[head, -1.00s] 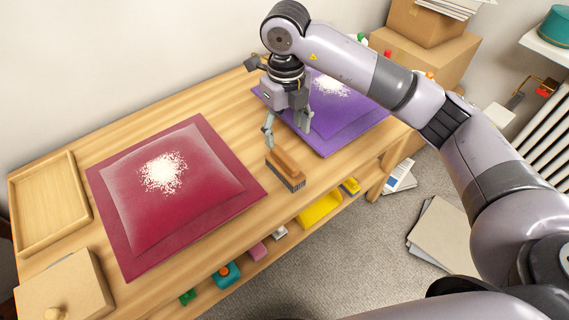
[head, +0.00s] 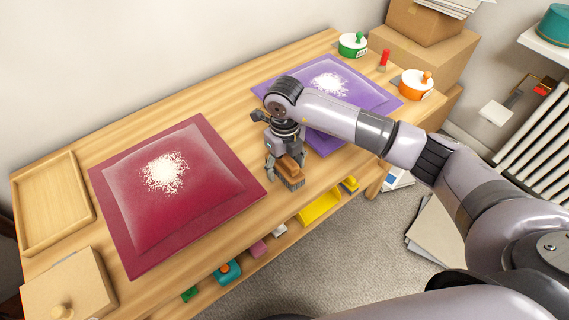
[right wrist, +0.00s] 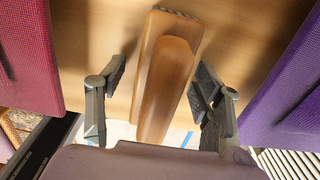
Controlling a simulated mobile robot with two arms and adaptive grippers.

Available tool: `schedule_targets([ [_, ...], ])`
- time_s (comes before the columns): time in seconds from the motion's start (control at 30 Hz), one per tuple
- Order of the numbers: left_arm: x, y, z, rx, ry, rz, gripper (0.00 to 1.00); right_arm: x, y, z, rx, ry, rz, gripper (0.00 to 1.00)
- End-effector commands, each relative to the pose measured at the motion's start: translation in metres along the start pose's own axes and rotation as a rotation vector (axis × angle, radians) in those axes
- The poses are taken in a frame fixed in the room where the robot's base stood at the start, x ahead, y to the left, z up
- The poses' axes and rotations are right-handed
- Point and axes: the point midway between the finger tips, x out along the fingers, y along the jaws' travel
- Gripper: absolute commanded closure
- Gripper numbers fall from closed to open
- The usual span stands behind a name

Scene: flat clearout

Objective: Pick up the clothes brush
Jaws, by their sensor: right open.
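The clothes brush (head: 290,171) has a brown wooden back and dark bristles. It rests on the table between the red mat and the purple mat, near the front edge. My right gripper (head: 284,172) is right over it, pointing down. In the right wrist view the brush (right wrist: 168,85) lies between the two open fingers of the gripper (right wrist: 162,95), with a gap to the left finger and a smaller one to the right. No grip on it shows. My left gripper is not in view.
A red cushion with white flakes on a red mat (head: 130,262) lies left, a purple one (head: 378,98) right. A wooden tray (head: 84,190) and lidded box (head: 68,290) are far left. The shelf below holds several items.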

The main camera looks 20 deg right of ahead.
Motion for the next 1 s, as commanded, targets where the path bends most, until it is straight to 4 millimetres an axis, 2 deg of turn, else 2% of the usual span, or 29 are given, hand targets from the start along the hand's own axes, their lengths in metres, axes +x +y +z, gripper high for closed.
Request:
schedule_targets([
  [0.23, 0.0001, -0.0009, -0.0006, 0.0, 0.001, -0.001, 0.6, 0.0012, 0.0002, -0.0001, -0.001, 0.0, 0.0, 0.41],
  [1.0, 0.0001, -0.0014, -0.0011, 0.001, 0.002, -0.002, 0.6, 0.0007, 0.0, -0.0001, -0.001, 0.0, 0.0, 0.92],
])
